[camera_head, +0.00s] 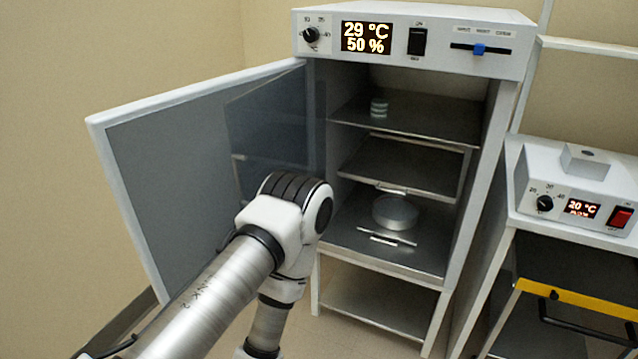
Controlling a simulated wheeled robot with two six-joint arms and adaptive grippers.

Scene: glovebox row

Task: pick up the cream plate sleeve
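A small stack of pale round plates (378,107) stands on the upper shelf of the open cabinet, left of the middle. Its tint is too faint to tell whether it is the cream plate sleeve. A round, shiny dish (395,212) sits on a lower shelf. No other plate sleeve shows. My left arm comes in from the lower left and bends in front of the cabinet's left side; its gripper is out of view. My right arm and gripper are not in view.
The incubator cabinet (415,40) reads 29 °C and 50 %. Its grey outer door (180,180) stands open to the left, with a tinted clear panel (268,120) beside the opening. A second unit (570,195) reading 20 °C, with a yellow-edged front (575,298), stands at the right.

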